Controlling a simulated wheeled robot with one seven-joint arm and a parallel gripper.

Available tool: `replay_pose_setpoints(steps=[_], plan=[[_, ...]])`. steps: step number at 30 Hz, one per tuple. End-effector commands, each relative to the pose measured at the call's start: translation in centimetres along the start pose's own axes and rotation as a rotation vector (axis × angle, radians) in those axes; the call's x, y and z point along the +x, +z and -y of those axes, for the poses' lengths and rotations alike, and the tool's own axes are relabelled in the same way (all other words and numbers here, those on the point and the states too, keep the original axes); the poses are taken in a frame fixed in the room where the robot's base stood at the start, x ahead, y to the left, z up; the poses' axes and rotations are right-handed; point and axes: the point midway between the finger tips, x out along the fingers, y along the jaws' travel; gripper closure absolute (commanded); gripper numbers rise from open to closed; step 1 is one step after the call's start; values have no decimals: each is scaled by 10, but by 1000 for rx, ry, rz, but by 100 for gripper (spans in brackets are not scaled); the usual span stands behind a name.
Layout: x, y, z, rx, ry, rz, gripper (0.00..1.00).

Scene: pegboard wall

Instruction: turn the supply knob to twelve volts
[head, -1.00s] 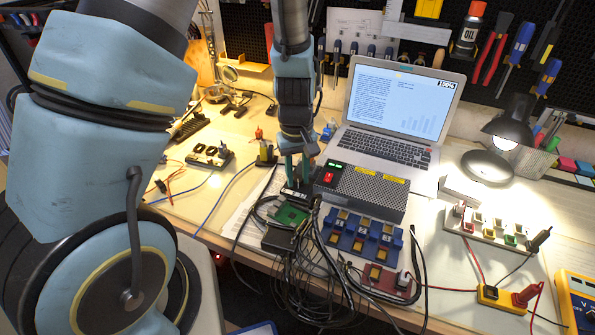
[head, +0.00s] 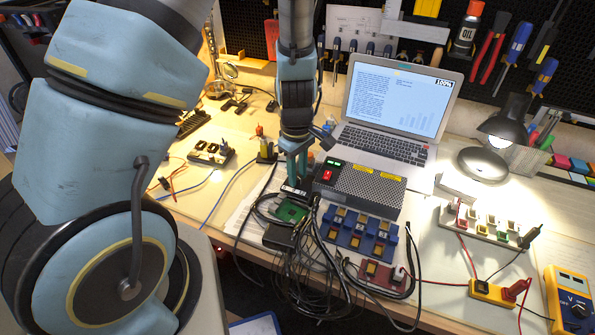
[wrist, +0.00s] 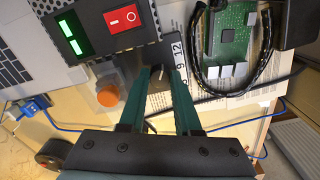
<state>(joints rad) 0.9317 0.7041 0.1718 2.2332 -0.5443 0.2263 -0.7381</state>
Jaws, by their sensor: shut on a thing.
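The supply (head: 362,187) is a dark perforated box in front of the laptop. In the wrist view its red switch (wrist: 122,18) and two green-lit displays (wrist: 73,35) show at the upper left. My gripper (head: 296,180) points down at the supply's left end. In the wrist view its two teal fingers (wrist: 164,72) are closed on the supply knob, which is mostly hidden between them. I cannot make out where the knob points.
A green circuit board (wrist: 228,35) lies right of the fingers, with a looped black cable (wrist: 266,60). An orange-topped object (wrist: 107,96) stands left of the fingers. Tangled black cables (head: 305,265) hang over the table's front edge. The laptop (head: 390,110) stands behind the supply.

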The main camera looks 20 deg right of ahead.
Motion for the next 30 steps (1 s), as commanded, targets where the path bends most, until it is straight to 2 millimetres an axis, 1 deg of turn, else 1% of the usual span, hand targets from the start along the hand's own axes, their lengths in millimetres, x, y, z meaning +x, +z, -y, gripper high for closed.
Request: replay_pose_setpoints(steps=[10, 11, 18, 26, 29, 30], plan=[[0, 0, -1, -2, 2, -1, 100], [0, 0, -1, -2, 2, -1, 66], [0, 0, 0, -2, 1, -1, 39], [-1, 0, 0, -1, 1, 0, 38], [-7, 0, -1, 0, 2, -2, 38], [-12, 0, -1, 1, 3, -2, 38]])
